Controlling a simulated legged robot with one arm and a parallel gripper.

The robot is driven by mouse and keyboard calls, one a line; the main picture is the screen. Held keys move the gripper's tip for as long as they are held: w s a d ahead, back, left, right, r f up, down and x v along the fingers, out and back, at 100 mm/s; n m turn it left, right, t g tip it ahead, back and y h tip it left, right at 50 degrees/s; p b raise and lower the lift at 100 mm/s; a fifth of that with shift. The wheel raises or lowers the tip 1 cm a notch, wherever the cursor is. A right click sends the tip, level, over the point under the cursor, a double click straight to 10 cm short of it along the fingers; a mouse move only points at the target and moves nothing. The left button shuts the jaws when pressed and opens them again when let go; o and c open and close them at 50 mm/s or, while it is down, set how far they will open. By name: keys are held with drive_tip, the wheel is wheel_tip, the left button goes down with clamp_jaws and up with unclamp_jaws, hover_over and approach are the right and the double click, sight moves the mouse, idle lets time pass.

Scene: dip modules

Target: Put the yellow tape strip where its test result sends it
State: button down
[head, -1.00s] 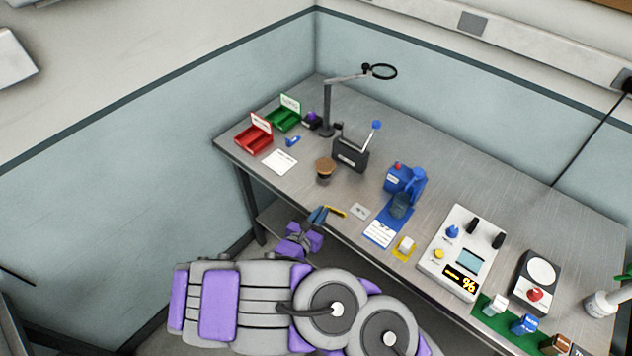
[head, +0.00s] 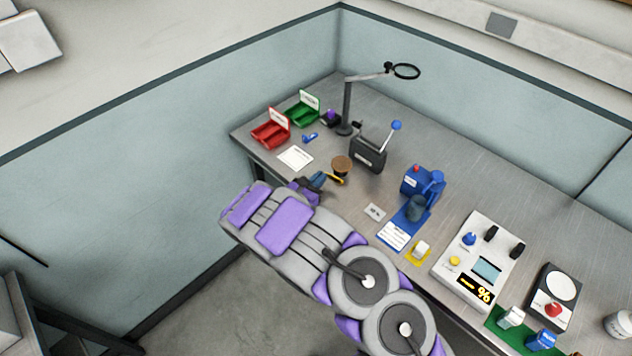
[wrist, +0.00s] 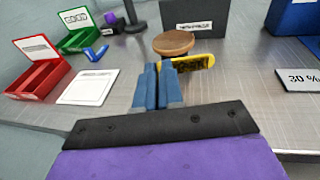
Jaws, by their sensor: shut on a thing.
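My gripper (head: 322,180) is shut on the yellow tape strip (head: 336,180) near the front edge of the bench. In the wrist view the blue fingers (wrist: 160,85) close on the strip (wrist: 195,62), which sticks out to the right with dark print on it. A red tray (head: 268,135) and a green tray (head: 300,116) with upright labels stand at the far left of the bench. The green label in the wrist view (wrist: 75,17) seems to read GOOD; the red label is too small to read.
A round brown-topped object (wrist: 174,42) stands just beyond the strip. A white card (wrist: 88,87) lies before the trays, with a small blue item (wrist: 96,54) near it. A black lever box (head: 368,155) and a magnifier stand (head: 347,108) are behind.

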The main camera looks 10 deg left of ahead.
drive_tip(key=shift+w+a, duration=0.15)
drive_tip(key=shift+w, duration=0.2)
drive_tip(key=f, duration=0.1)
drive_tip(key=w+f+b, duration=0.1)
drive_tip(key=shift+w+a+f, duration=0.15)
drive_tip(key=shift+a+f, duration=0.05)
drive_tip(key=shift+f, duration=0.5)
drive_tip(key=shift+r, duration=0.1)
drive_tip(key=c, duration=1.3)
unclamp_jaws()
drive_tip(key=shift+a+f, duration=0.1)
drive_tip(key=shift+f, duration=0.1)
